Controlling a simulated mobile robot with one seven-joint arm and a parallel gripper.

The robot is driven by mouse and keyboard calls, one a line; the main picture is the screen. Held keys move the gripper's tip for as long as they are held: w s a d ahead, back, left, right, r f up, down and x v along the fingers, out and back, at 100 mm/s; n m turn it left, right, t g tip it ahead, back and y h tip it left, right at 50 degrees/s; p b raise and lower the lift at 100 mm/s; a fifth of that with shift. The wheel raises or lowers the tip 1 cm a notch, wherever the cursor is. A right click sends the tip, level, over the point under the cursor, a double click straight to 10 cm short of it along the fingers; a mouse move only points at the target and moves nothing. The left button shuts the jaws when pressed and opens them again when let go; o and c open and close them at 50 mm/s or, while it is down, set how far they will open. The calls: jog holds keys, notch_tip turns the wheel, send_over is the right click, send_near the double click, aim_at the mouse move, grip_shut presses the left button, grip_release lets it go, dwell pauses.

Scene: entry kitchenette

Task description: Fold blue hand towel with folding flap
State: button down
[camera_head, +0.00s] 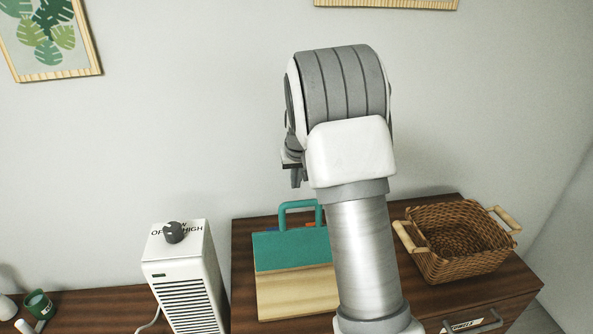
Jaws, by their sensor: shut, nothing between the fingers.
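The folding flap (291,250) is a teal panel with an upright teal handle (299,204) at its back edge. It lies at the back of a pale wooden board (292,292) on the dark wooden cabinet top. Small blue and orange bits show behind the flap near the handle. I cannot tell whether the blue bit is the blue hand towel, and no other part of a towel shows. My gripper (297,182) is up in the air, above and behind the handle in the picture, pointing down, shut and empty. My arm hides the right side of the board.
A wicker basket (433,262) with wooden handles stands to the right on the cabinet. A white heater (186,280) with a dark knob stands to the left. A green mug (38,304) is at the far left. The wall is close behind.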

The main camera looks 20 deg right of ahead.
jog(key=shift+s+a+f, duration=0.1)
jog(key=shift+s+f, duration=0.2)
jog(key=shift+s, duration=0.25)
jog(key=shift+s+a+f, duration=0.15)
jog(key=shift+s+f, duration=0.1)
jog(key=shift+s, duration=0.35)
jog(key=shift+s+a+f, duration=0.1)
jog(key=shift+s+f, duration=0.2)
jog(key=shift+s, duration=0.25)
jog(key=shift+s+b, duration=0.15)
jog(key=shift+b, duration=0.2)
